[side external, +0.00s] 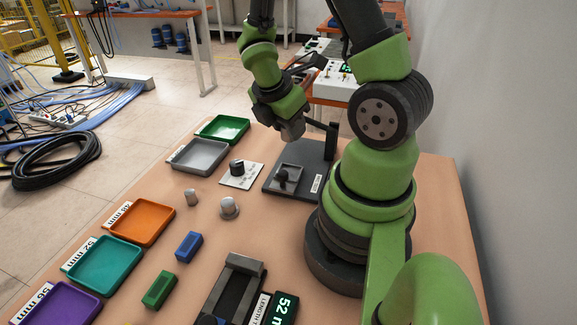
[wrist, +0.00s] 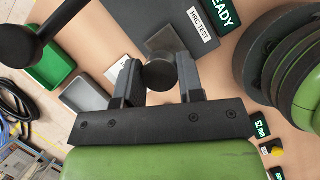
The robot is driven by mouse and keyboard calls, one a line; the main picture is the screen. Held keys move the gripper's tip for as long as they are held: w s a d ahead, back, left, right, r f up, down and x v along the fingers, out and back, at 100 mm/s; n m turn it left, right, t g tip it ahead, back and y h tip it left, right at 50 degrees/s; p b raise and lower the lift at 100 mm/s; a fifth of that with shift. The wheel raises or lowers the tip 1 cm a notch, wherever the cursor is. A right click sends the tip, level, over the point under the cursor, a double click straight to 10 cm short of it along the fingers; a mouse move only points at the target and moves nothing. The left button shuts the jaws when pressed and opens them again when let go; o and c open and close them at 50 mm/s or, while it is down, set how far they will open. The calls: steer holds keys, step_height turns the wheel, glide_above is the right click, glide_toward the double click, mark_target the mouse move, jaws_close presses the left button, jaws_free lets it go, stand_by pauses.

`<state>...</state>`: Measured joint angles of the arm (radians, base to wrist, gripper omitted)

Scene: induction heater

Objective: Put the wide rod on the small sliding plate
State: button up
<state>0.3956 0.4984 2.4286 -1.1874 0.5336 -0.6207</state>
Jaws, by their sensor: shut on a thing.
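My gripper (wrist: 160,78) is shut on a dark round piece, the wide rod (wrist: 160,76), seen end-on between its fingers in the wrist view. In the side view my gripper (side external: 292,132) hangs above the far part of the dark tester base; the held rod is hard to make out there. The small sliding plate (side external: 298,170) is a grey square on that base, with a dark round piece on or over it. In the wrist view the small plate (wrist: 166,40) shows just beyond the rod. I cannot tell any contact between rod and plate.
The tester's dark arm (side external: 318,127) and post stand close beside my gripper; its round knob (wrist: 15,45) shows at left in the wrist view. A white plate (side external: 240,181) with a dark knob, two grey round pieces and green (side external: 222,128) and grey trays (side external: 199,156) are nearby.

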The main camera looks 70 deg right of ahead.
mark_target(293, 170)
steer(key=shift+f, duration=4.4)
steer(key=shift+f, duration=0.1)
steer(key=o, duration=1.1)
steer(key=w+a+r+m+t+y, duration=0.15)
steer(key=a+r+m, duration=0.25)
steer(key=r, duration=0.6)
steer(key=w+a+r+m+t, duration=0.15)
steer(key=a+r+m, duration=0.3)
steer(key=r, duration=0.55)
steer(key=s+a+r+m+t+y, duration=0.1)
steer(key=a+r+m+t, duration=0.1)
steer(key=s+a+r+m+t+y, duration=0.2)
steer(key=a+r+m, duration=0.1)
steer(key=s+a+r+m+t+y, duration=0.1)
steer(key=s+a+r+m+t, duration=0.1)
steer(key=a+r+m, duration=0.1)
steer(key=shift+s+a+r+y, duration=0.1)
steer(key=shift+s+y, duration=0.05)
steer(key=shift+y, duration=0.2)
